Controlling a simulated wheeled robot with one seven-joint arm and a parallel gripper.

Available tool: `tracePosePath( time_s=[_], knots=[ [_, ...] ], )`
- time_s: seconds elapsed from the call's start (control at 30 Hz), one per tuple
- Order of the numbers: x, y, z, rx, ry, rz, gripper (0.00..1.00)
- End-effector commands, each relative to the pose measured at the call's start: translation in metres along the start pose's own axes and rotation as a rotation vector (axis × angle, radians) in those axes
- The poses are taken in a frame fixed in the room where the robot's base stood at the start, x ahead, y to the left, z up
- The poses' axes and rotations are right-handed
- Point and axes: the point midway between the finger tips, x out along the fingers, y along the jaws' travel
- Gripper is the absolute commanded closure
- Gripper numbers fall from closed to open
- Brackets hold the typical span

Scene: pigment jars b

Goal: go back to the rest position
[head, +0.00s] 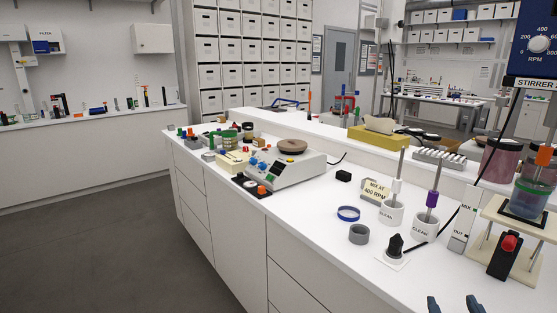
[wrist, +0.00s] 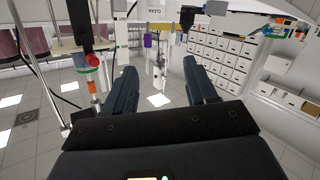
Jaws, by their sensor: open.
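My gripper (head: 454,306) shows only as two dark blue fingertips at the bottom edge of the head view, over the front right of the white bench. The fingertips are apart with nothing between them. In the wrist view my gripper (wrist: 163,88) is open and empty, its two fingers spread. The wrist view is upside down, with ceiling panels low in the picture. The rest of my arm is outside the head view.
Right of the fingertips stand a cream stirrer stand (head: 512,240) and a black switch with a red knob (head: 507,250). The bench front is clear.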

Motion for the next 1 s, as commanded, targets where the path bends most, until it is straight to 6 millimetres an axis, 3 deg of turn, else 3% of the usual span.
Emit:
tracePosePath(
  time_s=[0.03,0.2,0.47,0.8,1.0],
  knots=[
    [-0.020,-0.005,0.017,-0.002,-0.012,-0.027,0.43],
    [-0.080,-0.016,0.053,0.007,-0.024,-0.108,0.43],
    [-0.178,-0.022,0.086,0.044,-0.045,-0.208,0.43],
    [-0.298,-0.008,0.088,0.119,-0.077,-0.286,0.43],
    [-0.350,0.005,0.075,0.159,-0.092,-0.299,0.43]
  ],
)
